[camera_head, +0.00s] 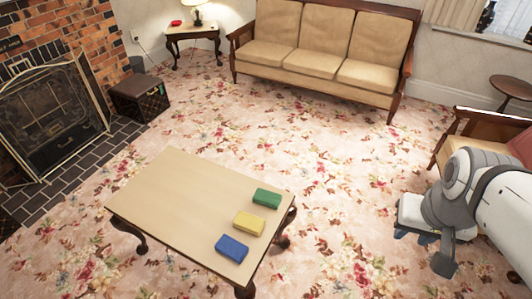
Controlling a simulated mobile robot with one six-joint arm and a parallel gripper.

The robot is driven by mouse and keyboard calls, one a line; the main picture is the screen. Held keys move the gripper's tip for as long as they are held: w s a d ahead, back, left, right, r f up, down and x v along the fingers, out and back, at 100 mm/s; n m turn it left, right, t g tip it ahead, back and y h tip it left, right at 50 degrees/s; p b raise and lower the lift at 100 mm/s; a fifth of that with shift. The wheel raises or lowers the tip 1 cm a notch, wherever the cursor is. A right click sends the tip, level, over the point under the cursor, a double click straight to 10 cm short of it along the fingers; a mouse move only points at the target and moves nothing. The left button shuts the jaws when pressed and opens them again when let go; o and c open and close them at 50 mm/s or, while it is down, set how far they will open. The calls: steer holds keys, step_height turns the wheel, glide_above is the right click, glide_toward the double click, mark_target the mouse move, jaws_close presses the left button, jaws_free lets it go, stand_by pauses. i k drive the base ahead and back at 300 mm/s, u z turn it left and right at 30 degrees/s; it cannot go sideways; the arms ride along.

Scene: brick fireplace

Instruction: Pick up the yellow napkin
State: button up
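The yellow napkin (249,223) looks like a small folded block. It lies flat on the light wooden coffee table (170,195), near the table's right side. A green folded napkin (267,198) lies just behind it and a blue one (232,249) just in front, with small gaps between them. My gripper (414,237) is at the right of the view, off the table and well to the right of the yellow napkin. Its two blue fingertips are apart, with nothing seen between them.
A tan sofa (312,64) stands at the back and an armchair (450,150) at the right, behind my arm. A fireplace screen (50,120) and a brown stool (138,97) are at the left. The table's left half is bare, and open carpet lies between table and sofa.

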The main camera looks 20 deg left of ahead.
mark_target(244, 221)
steer(key=z, duration=0.05)
steer(key=i, duration=1.45)
steer(key=u, duration=2.6)
